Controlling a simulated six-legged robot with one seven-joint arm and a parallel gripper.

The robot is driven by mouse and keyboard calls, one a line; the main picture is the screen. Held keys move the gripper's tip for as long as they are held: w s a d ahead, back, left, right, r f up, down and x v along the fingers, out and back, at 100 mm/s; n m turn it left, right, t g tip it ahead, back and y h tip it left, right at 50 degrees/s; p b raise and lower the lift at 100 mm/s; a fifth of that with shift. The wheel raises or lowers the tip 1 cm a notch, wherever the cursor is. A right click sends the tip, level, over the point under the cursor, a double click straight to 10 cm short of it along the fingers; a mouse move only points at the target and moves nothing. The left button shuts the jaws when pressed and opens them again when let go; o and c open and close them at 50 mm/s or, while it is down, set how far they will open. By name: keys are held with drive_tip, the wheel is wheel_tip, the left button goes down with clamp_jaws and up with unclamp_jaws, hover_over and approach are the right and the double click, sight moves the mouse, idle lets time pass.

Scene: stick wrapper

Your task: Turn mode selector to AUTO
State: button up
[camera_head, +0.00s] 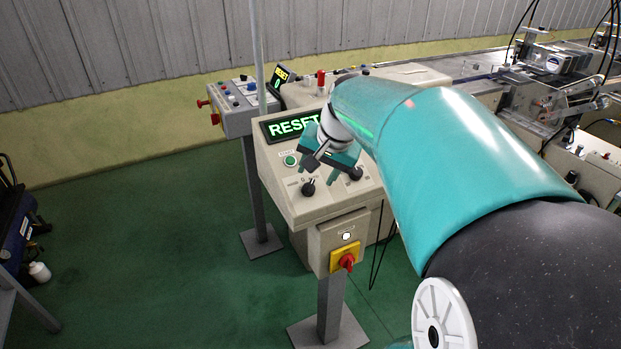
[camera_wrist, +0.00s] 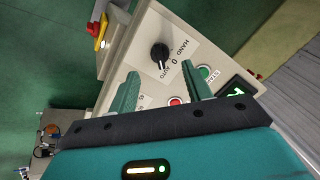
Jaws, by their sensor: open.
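The black mode selector knob (camera_wrist: 160,55) sits on the panel beside the lettering HAND, 0 and AUTO. In the wrist view its grip bar points down, toward the AUTO lettering; the exact setting is hard to read. In the head view it is the left black knob (camera_head: 308,188), below the green START button (camera_head: 290,160). My gripper (camera_wrist: 160,73) is open and empty, its two teal fingers either side of the knob's line of sight but apart from it. In the head view my gripper (camera_head: 319,172) hangs over the panel, above and behind the knob.
A second black knob (camera_head: 355,174) is to the right. A red button (camera_wrist: 175,102) shows between my fingers. A RESET display (camera_head: 290,126) stands behind. A red rotary switch (camera_head: 347,261) is on the front box. Open green floor lies left.

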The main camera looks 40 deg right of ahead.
drive_tip(key=v, duration=0.8)
drive_tip(key=shift+r, duration=0.35)
